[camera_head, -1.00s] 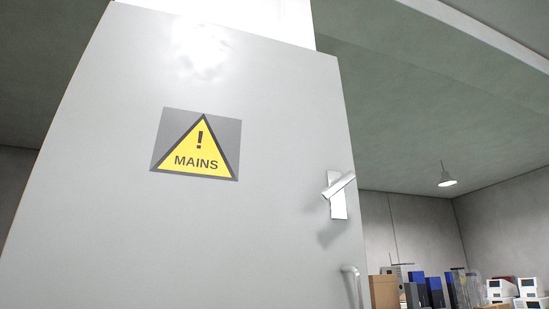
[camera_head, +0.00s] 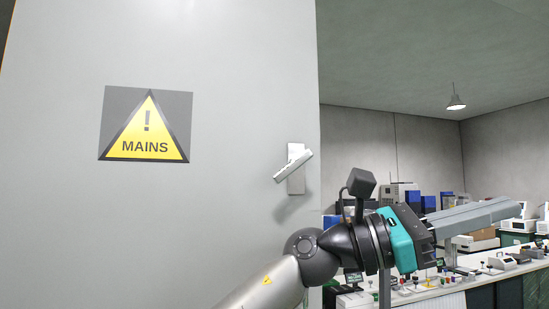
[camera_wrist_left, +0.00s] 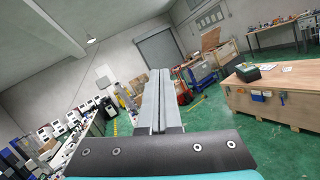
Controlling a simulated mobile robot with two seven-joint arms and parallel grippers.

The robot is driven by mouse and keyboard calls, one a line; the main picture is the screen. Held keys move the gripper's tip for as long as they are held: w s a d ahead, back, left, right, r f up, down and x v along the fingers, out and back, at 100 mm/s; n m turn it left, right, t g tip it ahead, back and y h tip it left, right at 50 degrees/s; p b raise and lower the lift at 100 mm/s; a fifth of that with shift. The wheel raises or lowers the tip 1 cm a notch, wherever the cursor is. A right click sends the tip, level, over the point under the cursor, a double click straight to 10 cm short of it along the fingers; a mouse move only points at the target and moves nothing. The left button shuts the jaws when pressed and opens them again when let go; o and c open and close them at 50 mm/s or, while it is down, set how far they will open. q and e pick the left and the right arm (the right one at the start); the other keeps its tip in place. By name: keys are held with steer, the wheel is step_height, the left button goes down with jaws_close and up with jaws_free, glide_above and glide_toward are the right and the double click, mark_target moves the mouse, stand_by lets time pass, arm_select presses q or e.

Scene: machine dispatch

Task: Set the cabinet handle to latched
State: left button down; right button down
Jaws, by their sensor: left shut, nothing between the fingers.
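The grey cabinet door (camera_head: 230,60) fills the left of the head view and carries a yellow MAINS warning sign (camera_head: 147,124). The cabinet handle (camera_head: 294,167) is a light grey lever on an upright plate near the door's right edge. The lever is tilted, its right end higher than its left. My left gripper (camera_head: 516,206) is shut and empty, below and to the right of the handle, pointing right, away from the door. Its closed fingers (camera_wrist_left: 158,100) also show in the left wrist view, where the handle does not show. My right gripper is out of view.
A long bench (camera_head: 425,292) with small instruments stands behind my left arm at the right. The left wrist view shows a wooden crate bench (camera_wrist_left: 265,105) at the right and open green floor (camera_wrist_left: 215,120). A lamp (camera_head: 456,103) hangs overhead.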

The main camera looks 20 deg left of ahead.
arm_select(q)
steer(key=w+a+r+m+t+y, duration=0.4)
steer(key=a+r+m+t+y, duration=0.3)
steer(key=a+y, duration=0.55)
steer(key=s+a+r+n+t+y, duration=0.1)
steer(key=s+a+r+y, duration=0.3)
steer(key=a, duration=0.4)
steer(key=s+a+r+n+t+y, duration=0.2)
steer(key=s+a+r+y, duration=0.1)
steer(key=a+r+y, duration=0.4)
steer(key=h, duration=0.2)
glide_toward(289, 167)
steer(key=w+a, duration=0.4)
steer(key=f, duration=0.1)
steer(key=w+d+f, duration=0.1)
steer(key=f, duration=0.1)
steer(key=shift+w+d+f, duration=0.1)
steer(key=shift+w+d, duration=0.25)
steer(key=shift+d, duration=0.05)
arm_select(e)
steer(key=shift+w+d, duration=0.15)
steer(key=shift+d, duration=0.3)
